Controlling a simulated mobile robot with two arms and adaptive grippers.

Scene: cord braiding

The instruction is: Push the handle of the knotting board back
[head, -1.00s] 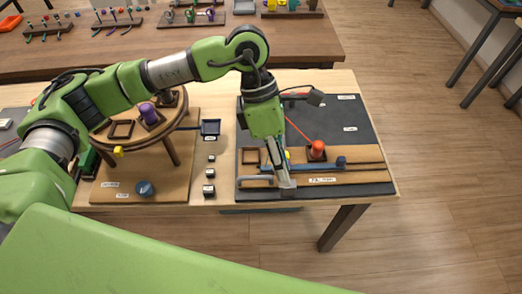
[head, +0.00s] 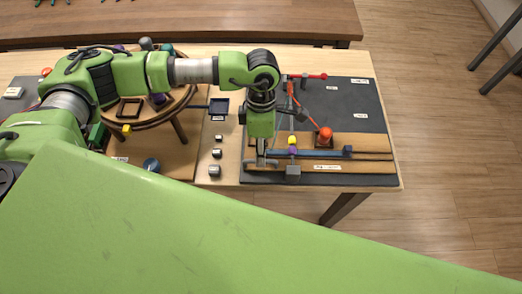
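The knotting board (head: 360,110) is a dark board with a wooden strip along its front, on the right part of the table. Its grey handle (head: 262,163) is at the front left of the strip. My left gripper (head: 262,154) points down at the handle and overlaps it in the picture. I cannot tell whether they touch, or whether the fingers are open or shut. A blue bar (head: 325,152) lies along the strip. A red-orange peg (head: 325,134) stands behind it with a red cord. My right gripper is out of view.
A round wooden stand (head: 180,105) is under my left arm. Several small grey blocks (head: 215,170) lie between stand and board.

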